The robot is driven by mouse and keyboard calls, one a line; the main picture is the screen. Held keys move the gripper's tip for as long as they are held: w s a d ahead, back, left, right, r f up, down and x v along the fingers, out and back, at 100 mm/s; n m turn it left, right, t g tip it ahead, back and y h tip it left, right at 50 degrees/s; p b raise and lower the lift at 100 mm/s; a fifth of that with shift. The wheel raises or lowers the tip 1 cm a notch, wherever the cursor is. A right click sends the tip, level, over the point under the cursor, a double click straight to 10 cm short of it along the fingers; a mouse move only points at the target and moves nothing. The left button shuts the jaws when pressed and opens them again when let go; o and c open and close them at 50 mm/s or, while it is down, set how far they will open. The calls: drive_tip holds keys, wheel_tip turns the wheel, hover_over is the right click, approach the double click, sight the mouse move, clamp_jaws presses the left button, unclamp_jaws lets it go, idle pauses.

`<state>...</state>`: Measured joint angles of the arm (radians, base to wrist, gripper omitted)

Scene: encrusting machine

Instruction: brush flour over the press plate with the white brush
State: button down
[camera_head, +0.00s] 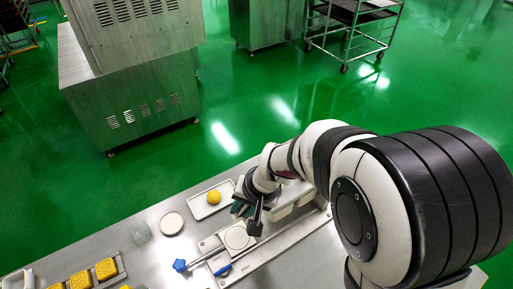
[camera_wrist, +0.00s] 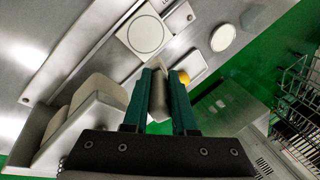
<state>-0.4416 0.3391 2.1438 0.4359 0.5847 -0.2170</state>
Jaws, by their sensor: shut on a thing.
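My gripper (camera_head: 240,210) is over the back right side of the press, near the round pale press plate (camera_head: 237,239). In the wrist view its two green fingers (camera_wrist: 164,70) are shut on a pale piece, the white brush (camera_wrist: 159,97). The fingers hide much of the brush, and I cannot make out its bristles. The press plate also shows in the wrist view (camera_wrist: 146,34), beyond the fingertips and slightly left. I cannot tell whether the brush touches anything. No flour is clearly visible on the plate.
A tray (camera_head: 200,211) with a yellow ball (camera_head: 214,197) lies behind the press. A white round dish (camera_head: 172,223) stands to its left. Pale bins (camera_wrist: 87,96) stand beside the press.

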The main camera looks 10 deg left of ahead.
drive_tip(key=shift+f, duration=1.9)
drive_tip(key=shift+s+d+r, duration=0.45)
drive_tip(key=shift+s+d, duration=0.15)
drive_tip(key=shift+d, duration=0.1)
drive_tip(key=shift+w+a, duration=0.6)
drive_tip(key=shift+s+d, duration=1.9)
drive_tip(key=shift+s, duration=0.05)
drive_tip(key=shift+w+a, duration=0.25)
drive_tip(key=shift+a, duration=0.8)
drive_tip(key=shift+w+a, duration=0.25)
drive_tip(key=shift+a, duration=0.75)
drive_tip(key=shift+w+a, duration=0.25)
drive_tip(key=shift+a, duration=0.8)
drive_tip(key=shift+s+a+f, duration=0.1)
drive_tip(key=shift+f, duration=0.3)
wheel_tip(320, 180, up, 7)
drive_tip(key=shift+r, duration=0.15)
